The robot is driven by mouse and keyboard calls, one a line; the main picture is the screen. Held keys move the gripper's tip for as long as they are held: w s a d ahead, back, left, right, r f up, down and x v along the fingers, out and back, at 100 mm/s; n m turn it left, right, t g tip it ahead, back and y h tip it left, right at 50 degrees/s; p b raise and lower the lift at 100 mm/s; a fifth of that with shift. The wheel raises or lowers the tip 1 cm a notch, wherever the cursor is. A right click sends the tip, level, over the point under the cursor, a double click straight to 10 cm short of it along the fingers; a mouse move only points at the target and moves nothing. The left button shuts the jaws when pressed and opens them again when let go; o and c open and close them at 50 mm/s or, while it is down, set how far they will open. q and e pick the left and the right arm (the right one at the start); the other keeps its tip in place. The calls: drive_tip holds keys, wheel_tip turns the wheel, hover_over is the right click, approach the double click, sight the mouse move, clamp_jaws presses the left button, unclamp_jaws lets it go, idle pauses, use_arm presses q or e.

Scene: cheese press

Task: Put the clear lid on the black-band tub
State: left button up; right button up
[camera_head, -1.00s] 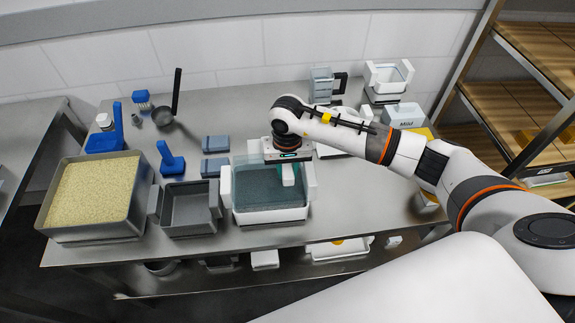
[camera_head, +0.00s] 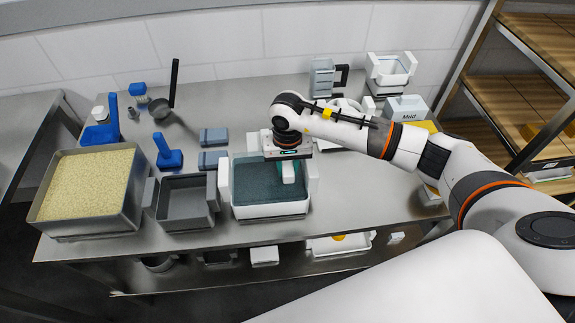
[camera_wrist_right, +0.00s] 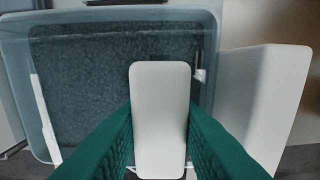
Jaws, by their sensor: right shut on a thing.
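The clear lid (camera_head: 262,168) is a see-through, slightly teal sheet with a white handle (camera_wrist_right: 160,118). It lies over the opening of a white tub (camera_head: 270,211) with dark teal contents at the front middle of the table. I cannot tell whether its edges are fully seated, and no black band is clear on this tub. My right gripper (camera_head: 289,172) points down over the tub. Its green fingers are shut on the lid's handle, as the right wrist view shows. White side grips (camera_wrist_right: 262,105) stand at the tub's sides. My left gripper is not in view.
A grey empty bin (camera_head: 187,204) stands just left of the tub, then a large tray of pale grains (camera_head: 92,192). Blue-grey blocks (camera_head: 213,160) lie behind. Another white tub (camera_head: 388,75) stands at the back right. My right arm crosses the table's right side.

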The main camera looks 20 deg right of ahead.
drive_tip(key=shift+f+b, duration=0.45)
drive_tip(key=o, duration=0.9)
drive_tip(key=shift+o, duration=0.2)
drive_tip(key=shift+r, duration=0.1)
drive_tip(key=shift+r+p, duration=2.55)
drive_tip(key=shift+r, duration=2.8)
